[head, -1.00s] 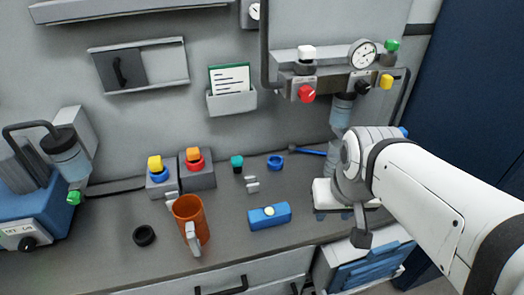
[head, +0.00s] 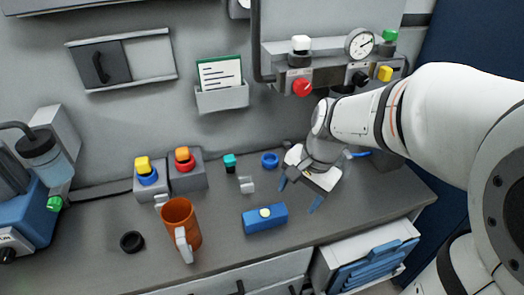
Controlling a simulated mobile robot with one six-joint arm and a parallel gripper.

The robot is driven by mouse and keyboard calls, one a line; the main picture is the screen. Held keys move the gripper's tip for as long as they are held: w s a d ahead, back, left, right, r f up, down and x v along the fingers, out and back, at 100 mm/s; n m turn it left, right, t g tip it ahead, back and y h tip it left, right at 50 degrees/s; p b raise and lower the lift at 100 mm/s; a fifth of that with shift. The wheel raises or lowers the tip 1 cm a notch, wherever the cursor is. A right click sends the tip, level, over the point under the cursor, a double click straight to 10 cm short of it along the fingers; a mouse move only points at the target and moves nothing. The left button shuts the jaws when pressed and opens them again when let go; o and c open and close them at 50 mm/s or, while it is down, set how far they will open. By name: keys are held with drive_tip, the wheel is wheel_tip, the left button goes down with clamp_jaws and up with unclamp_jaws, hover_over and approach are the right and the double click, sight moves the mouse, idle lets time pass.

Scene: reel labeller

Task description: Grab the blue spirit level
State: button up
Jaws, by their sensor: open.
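The blue spirit level (head: 264,219), a short blue block with a pale round vial on top, lies on the grey worktop near its front edge. My gripper (head: 298,196) hangs above the worktop to the right of the level and a little behind it. Its two blue-tipped fingers are apart, with nothing between them. The gripper does not touch the level, and nothing hides the level.
An orange mug (head: 179,220) stands left of the level, with a black ring (head: 132,242) beyond it. A small grey fitting (head: 246,185), a teal-capped piece (head: 230,162) and a blue ring (head: 270,160) lie behind. An open drawer (head: 375,262) juts out at front right.

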sight(267, 212)
drive_tip(key=w+a+f+m, duration=0.1)
drive_tip(key=f+m, duration=0.1)
drive_tip(key=w+a+f+m+g+y+b, duration=0.1)
drive_tip(key=w+a+f+m, duration=0.1)
drive_tip(key=f, duration=0.1)
drive_tip(key=w+a+f+m, duration=0.1)
drive_tip(key=w+f+m, duration=0.1)
drive_tip(key=f, duration=0.1)
drive_tip(key=shift+w+a+f+m+g+y+b, duration=0.1)
drive_tip(key=shift+w+a+m+g+y+b, duration=0.1)
drive_tip(key=shift+m+g+y+b, duration=0.15)
drive_tip(key=x, duration=0.7)
drive_tip(key=shift+a+f, duration=0.3)
drive_tip(key=c, duration=1.2)
